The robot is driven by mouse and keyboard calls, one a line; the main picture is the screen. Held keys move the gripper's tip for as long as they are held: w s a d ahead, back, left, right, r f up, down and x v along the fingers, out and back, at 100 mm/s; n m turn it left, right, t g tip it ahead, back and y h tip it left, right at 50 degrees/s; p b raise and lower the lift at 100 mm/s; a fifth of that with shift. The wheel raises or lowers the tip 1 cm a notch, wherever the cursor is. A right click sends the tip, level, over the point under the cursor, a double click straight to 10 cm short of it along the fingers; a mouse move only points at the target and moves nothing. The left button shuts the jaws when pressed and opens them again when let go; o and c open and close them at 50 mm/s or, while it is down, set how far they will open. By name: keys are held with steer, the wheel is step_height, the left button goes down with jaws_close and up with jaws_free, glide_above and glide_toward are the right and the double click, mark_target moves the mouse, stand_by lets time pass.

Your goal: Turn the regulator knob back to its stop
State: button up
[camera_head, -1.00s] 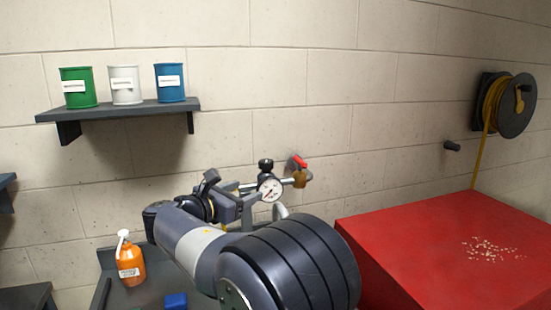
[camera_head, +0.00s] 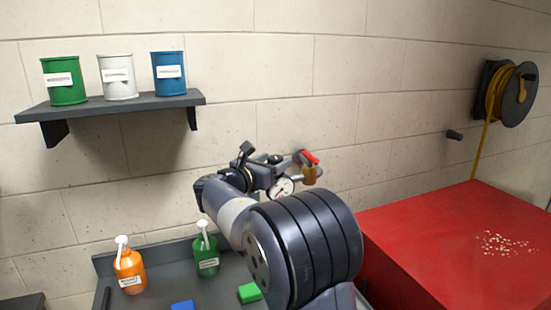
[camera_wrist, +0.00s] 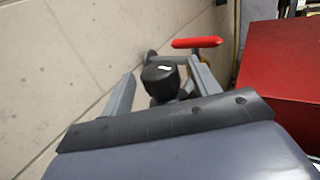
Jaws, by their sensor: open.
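The regulator's black knob (camera_wrist: 160,80) with a white mark shows in the wrist view, between the two fingers of my open gripper (camera_wrist: 162,82). I cannot tell whether the fingers touch it. In the head view my gripper (camera_head: 262,172) is at the regulator by the wall, and my arm hides much of it. The round white gauge (camera_head: 281,188) shows just right of the gripper. The red valve lever (camera_head: 309,157) sits on a brass valve (camera_head: 310,175) to the right; the lever also shows in the wrist view (camera_wrist: 197,42), beyond the knob.
A red cabinet (camera_head: 440,235) stands to the right, with pale crumbs on top. A grey bench (camera_head: 160,285) below holds an orange bottle (camera_head: 130,268), a green bottle (camera_head: 206,253) and blue and green blocks. A shelf (camera_head: 120,106) with three cans hangs at upper left.

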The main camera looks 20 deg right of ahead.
steer(key=shift+x, duration=0.8)
steer(key=shift+c, duration=0.4)
steer(key=c, duration=0.9)
steer(key=shift+s+n+t+y+b, duration=0.1)
steer(key=shift+n+t+y+b, duration=0.45)
steer(key=shift+n+t+y, duration=0.35)
steer(key=o, duration=1)
steer(key=shift+a, duration=0.1)
